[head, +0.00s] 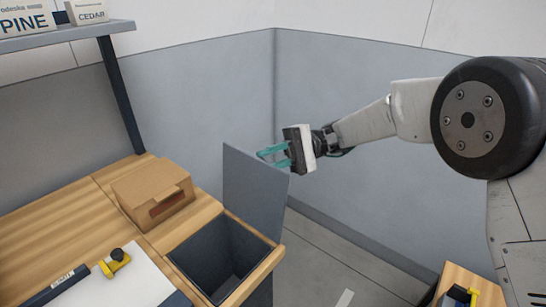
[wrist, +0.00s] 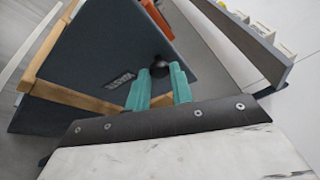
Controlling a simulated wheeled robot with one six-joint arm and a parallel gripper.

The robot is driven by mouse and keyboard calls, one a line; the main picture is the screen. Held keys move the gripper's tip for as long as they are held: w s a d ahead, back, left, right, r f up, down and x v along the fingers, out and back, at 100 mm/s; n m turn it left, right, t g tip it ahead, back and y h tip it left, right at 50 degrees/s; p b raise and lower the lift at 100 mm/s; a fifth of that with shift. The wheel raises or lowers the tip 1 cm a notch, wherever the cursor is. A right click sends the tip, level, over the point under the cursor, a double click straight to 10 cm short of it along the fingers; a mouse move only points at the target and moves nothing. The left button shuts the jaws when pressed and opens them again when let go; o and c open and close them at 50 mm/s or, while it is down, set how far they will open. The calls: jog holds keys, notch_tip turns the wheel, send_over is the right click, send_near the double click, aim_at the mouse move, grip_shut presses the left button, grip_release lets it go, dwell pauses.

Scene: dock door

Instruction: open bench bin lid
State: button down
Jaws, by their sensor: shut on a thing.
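The grey bin lid (head: 252,190) stands raised, close to upright, at the back edge of the bench bin (head: 205,255). The bin's dark square opening is uncovered in the head view. My gripper (head: 270,157) is at the lid's top right edge, with its teal fingers partly behind the lid. In the wrist view the lid (wrist: 110,55) shows a small label (wrist: 118,88) and a round black knob (wrist: 159,66). My gripper (wrist: 160,82) is shut on this knob, one finger on each side.
A cardboard box (head: 150,193) stands on the wooden bench (head: 60,215) left of the bin. A yellow and black tool (head: 114,262) lies on a white sheet in front. A shelf (head: 60,38) with PINE and CEDAR boxes overhangs the back left. Grey walls meet behind the lid.

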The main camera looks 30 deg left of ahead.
jog(key=shift+w+f, duration=0.1)
jog(key=shift+w, duration=0.15)
jog(key=shift+y, duration=0.3)
jog(key=c, duration=1.2)
grip_release()
jog(key=shift+c, duration=0.2)
jog(key=v, duration=0.8)
